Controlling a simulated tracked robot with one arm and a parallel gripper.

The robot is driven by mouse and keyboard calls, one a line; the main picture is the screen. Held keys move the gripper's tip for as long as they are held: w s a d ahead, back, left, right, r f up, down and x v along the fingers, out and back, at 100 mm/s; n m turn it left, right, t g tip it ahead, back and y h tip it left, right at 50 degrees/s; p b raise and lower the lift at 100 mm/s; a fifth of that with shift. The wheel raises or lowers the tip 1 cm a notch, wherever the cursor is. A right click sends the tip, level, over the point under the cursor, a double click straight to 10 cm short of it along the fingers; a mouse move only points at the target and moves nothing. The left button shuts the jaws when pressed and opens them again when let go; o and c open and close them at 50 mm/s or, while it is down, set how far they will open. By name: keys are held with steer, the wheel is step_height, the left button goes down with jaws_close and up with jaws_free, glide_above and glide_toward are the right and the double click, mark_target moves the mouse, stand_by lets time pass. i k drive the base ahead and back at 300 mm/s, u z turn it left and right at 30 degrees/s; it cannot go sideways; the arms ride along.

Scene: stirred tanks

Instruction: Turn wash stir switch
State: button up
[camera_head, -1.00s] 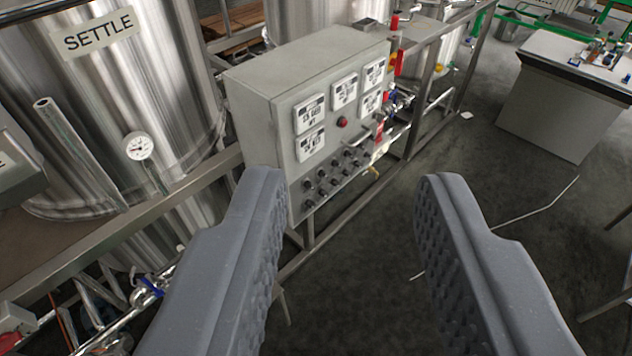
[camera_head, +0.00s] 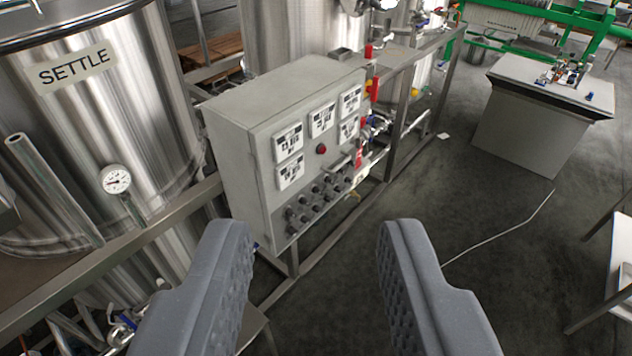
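A grey control box (camera_head: 236,158) stands on a metal frame near the picture's centre. Its front panel carries several white displays (camera_head: 289,156), a red button (camera_head: 321,149) and rows of small dark switches (camera_head: 311,201) low down. I cannot tell which switch is the wash stir switch, as the labels are too small to read. My gripper (camera_head: 312,232) is open and empty. Its two grey fingers stand wide apart below and in front of the panel, and do not appear to touch it. The left finger shows just below the box's lower left corner.
A steel tank marked SETTLE (camera_head: 140,120) with a dial gauge (camera_head: 116,180) stands at the left. A metal rail (camera_head: 130,240) runs in front of it. Pipes and valves (camera_head: 372,125) sit right of the box. A grey cabinet (camera_head: 520,130) stands back right. Dark floor between is mostly clear.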

mark_target(288, 212)
steer(key=k, duration=0.3)
steer(key=z, duration=0.65)
steer(key=i, duration=1.2)
steer(key=u, duration=0.05)
